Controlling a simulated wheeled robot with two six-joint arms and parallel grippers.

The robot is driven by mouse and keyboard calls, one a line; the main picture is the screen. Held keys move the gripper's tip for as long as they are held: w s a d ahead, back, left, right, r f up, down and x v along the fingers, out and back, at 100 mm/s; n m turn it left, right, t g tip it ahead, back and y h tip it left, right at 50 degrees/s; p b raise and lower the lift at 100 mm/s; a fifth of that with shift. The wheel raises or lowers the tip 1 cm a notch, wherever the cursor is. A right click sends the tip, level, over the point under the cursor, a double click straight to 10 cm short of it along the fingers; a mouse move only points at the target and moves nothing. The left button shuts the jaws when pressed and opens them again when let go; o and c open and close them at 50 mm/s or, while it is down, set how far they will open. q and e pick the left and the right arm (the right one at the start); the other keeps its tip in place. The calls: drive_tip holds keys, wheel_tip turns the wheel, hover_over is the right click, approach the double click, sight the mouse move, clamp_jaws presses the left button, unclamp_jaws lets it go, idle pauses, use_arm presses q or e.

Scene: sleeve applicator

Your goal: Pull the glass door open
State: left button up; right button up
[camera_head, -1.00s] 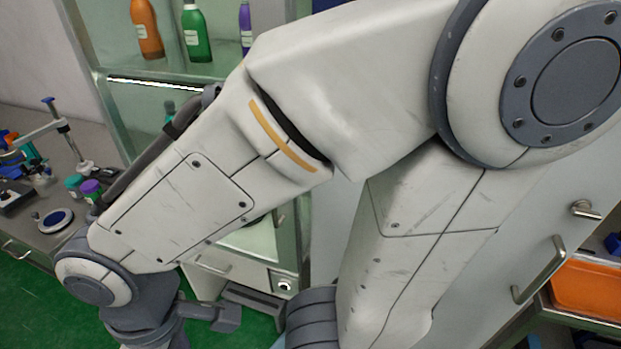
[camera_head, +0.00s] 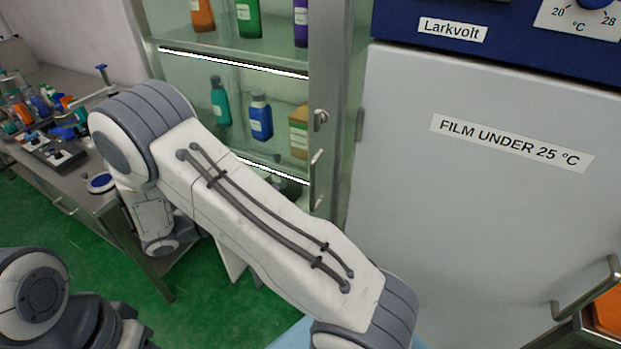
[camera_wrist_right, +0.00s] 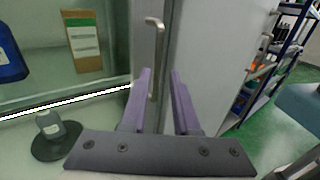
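The glass door (camera_head: 230,90) fronts the cabinet and looks shut. Its metal handle (camera_head: 318,165) is on the right-hand frame, and my right forearm crosses in front below it. In the right wrist view the upright bar handle (camera_wrist_right: 157,50) stands ahead of my right gripper (camera_wrist_right: 160,73). The two purple fingers are apart, and the handle's lower part appears between them, nearer the left finger. I cannot tell whether it is within their reach. In the head view the right gripper is hidden behind my arm. My left gripper does not show.
Bottles and a brown box (camera_wrist_right: 85,42) stand on shelves behind the glass. A grey cabinet (camera_head: 480,210) labelled "FILM UNDER 25 °C" stands right of the door. A cluttered bench (camera_head: 75,190) is at the left. Some green floor (camera_head: 215,310) is clear.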

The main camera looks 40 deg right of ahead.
sight(312, 180)
drive_tip(key=shift+p+x, duration=1.85)
drive_tip(key=shift+x, duration=3.4)
drive_tip(key=shift+w, duration=0.15)
drive_tip(key=shift+r, duration=0.1)
clamp_jaws()
